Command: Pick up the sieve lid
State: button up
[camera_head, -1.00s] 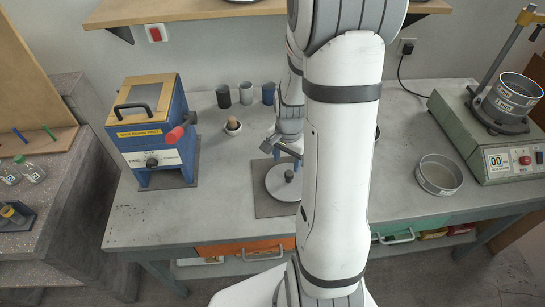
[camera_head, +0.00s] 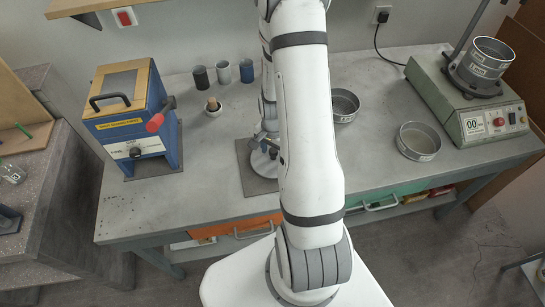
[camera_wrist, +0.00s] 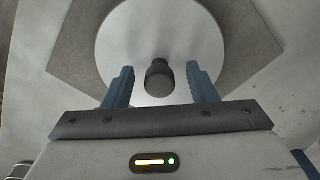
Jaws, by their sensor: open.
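The sieve lid is a pale round disc with a dark knob. In the head view the lid (camera_head: 262,167) lies on a dark square mat (camera_head: 247,183), partly hidden by my arm. In the wrist view the lid (camera_wrist: 125,45) fills the top middle, with its knob (camera_wrist: 159,77) pointing toward the camera. My gripper (camera_wrist: 161,76) is open, with one blue finger on each side of the knob and a gap on both sides. I cannot tell how far above the lid the fingers are. In the head view my gripper (camera_head: 264,141) is small and partly hidden.
A blue and yellow box machine (camera_head: 130,118) stands left. Several cups (camera_head: 224,72) and a small mortar (camera_head: 213,108) are behind the lid. Two open sieves (camera_head: 418,141) (camera_head: 344,106) lie right, near a green sieve shaker (camera_head: 465,105). The bench between machine and mat is clear.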

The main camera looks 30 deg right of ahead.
jog(key=shift+f, duration=0.1)
grip_shut()
dwell(0.5)
